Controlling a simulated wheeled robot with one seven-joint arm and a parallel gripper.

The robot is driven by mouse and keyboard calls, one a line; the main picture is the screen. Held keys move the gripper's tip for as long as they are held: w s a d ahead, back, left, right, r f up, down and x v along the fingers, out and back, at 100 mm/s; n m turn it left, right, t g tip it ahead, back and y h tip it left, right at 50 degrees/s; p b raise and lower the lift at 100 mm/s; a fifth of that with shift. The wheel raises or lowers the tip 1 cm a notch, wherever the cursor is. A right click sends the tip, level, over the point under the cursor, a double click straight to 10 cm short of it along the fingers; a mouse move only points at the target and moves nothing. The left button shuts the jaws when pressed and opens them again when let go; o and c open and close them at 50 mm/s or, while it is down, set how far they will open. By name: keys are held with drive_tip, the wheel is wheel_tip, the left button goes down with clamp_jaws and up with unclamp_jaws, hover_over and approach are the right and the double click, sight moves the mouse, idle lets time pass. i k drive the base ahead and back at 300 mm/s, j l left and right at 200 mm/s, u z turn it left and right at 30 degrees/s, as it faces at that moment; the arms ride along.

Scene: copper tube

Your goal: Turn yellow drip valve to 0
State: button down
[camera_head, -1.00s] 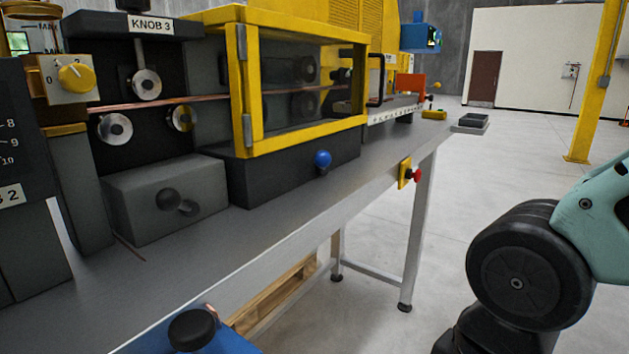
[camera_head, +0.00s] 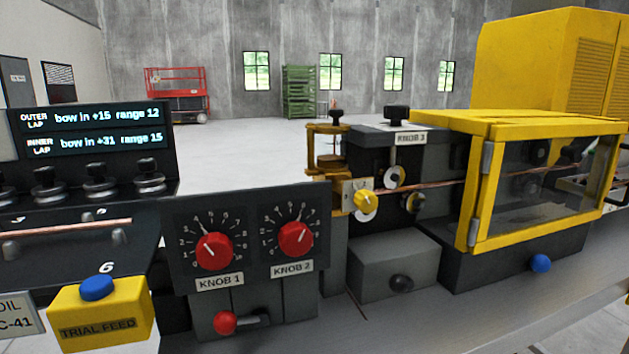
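The yellow drip valve (camera_head: 366,200) is a small round yellow knob on a pale plate (camera_head: 350,188) in the middle right of the head view. It sits left of the copper tube line and below a yellow-framed holder (camera_head: 325,150). The plate's marks are too small to read now, and I cannot tell exactly where the valve points. My gripper is not in view.
Red KNOB 1 (camera_head: 214,251) and red KNOB 2 (camera_head: 295,239) stand left of the valve. The TRIAL FEED box (camera_head: 102,318) is at the lower left. A yellow-framed guard (camera_head: 545,180) is at the right. A grey box (camera_head: 394,267) sits below the valve.

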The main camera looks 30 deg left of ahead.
sight(366, 202)
drive_tip(key=k+u, duration=0.15)
drive_tip(key=u, duration=0.95)
